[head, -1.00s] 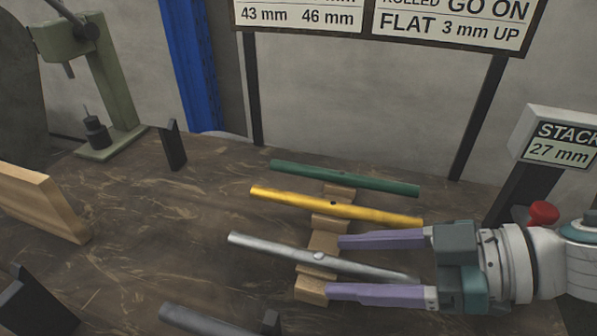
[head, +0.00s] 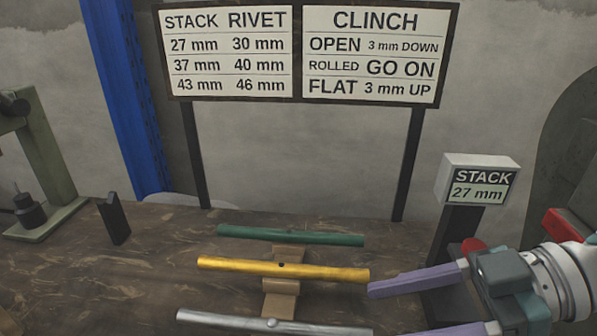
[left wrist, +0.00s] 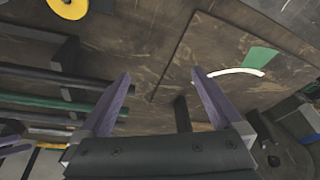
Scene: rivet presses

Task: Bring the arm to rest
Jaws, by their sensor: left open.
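In the head view my right gripper (head: 388,312) comes in from the right, its two purple fingers spread and empty. Its upper fingertip is close to the right end of the yellow rod (head: 285,268); touching or not, I cannot tell. The lower finger is partly cut off by the frame's bottom edge, near the right end of the silver rod (head: 272,323). A green rod (head: 290,236) lies behind. The rods rest on a wooden rack (head: 282,286). My left gripper (left wrist: 160,75) shows only in the left wrist view, open with nothing between its fingers.
A sign board (head: 297,50) stands at the back. A green press (head: 45,165) is at left.

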